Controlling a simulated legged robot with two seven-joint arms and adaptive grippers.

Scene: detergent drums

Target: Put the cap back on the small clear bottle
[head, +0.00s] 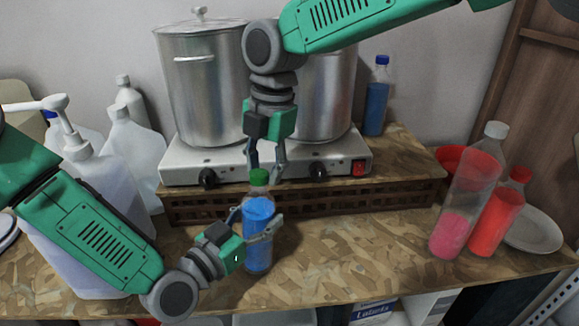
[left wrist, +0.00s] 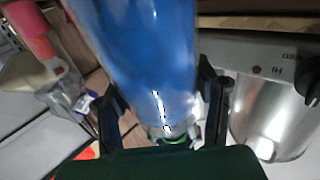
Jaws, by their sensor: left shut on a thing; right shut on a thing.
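The small clear bottle (head: 258,238), filled with blue liquid, stands upright near the front of the wooden counter. The bottle fills the middle of the left wrist view (left wrist: 145,50), between the two dark fingers. The green cap (head: 259,177) is right at the top of the bottle's neck. My right gripper (head: 266,172) comes down from above and is shut on the cap, its fingers on either side. I cannot tell whether the cap is seated or just resting on the mouth.
Behind stand a hot plate (head: 225,160) and two steel pots (head: 203,85). A large white pump jug (head: 115,185) is at left. At right are a pink-filled clear container (head: 465,205), a red bottle (head: 497,220) and a white plate (head: 535,230). The counter right of the bottle is clear.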

